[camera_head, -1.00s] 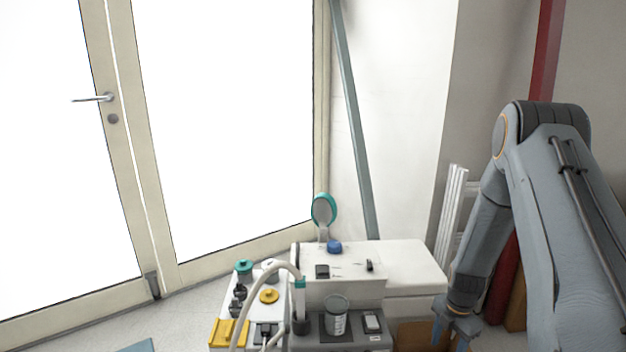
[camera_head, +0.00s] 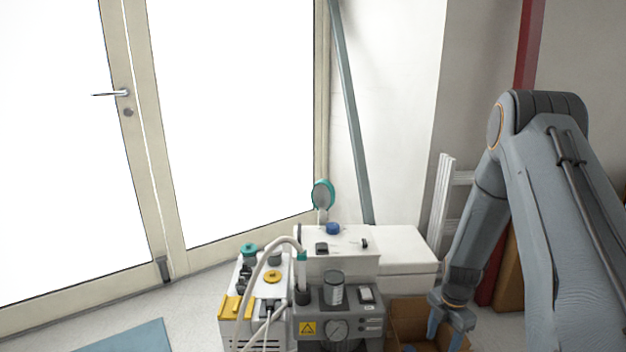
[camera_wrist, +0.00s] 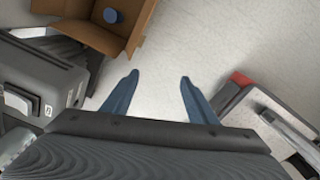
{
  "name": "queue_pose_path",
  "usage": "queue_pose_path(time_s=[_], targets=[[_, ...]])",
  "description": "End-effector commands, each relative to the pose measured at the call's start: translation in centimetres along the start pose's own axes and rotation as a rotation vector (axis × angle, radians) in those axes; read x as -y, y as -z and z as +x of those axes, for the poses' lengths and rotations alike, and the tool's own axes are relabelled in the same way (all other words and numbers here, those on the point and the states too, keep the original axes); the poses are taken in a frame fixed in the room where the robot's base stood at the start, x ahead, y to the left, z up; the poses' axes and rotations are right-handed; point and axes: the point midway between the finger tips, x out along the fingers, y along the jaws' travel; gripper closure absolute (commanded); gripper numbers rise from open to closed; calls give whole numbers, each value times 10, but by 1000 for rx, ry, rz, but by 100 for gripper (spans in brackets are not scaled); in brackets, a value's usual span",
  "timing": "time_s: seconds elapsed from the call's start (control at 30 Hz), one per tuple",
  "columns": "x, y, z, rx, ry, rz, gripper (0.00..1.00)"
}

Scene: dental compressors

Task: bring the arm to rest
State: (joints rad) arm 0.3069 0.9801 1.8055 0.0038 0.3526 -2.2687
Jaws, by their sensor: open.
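My gripper (camera_head: 446,338) hangs fingers-down at the lower right of the head view, beside an open cardboard box. In the wrist view my gripper (camera_wrist: 158,84) shows two blue fingers spread apart with only pale floor between them. It is open and empty. My arm stands bent at the right of the head view, elbow high, forearm sloping down to the gripper.
The cardboard box (camera_head: 405,312) holds a blue round item (camera_wrist: 111,16). Left of it stand a grey compressor (camera_head: 365,325) and white units (camera_head: 400,243). A red-and-grey case (camera_wrist: 262,110) lies right in the wrist view. A ladder (camera_head: 443,205) leans behind.

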Motion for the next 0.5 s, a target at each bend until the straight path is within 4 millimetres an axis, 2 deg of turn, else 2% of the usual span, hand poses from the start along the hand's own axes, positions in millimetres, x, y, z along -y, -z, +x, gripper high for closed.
queue_pose_path(time_s=[0.27,0.5], targets=[[-26,32,-24,1,-10,91,47],[-53,81,-56,-3,-21,219,47]])
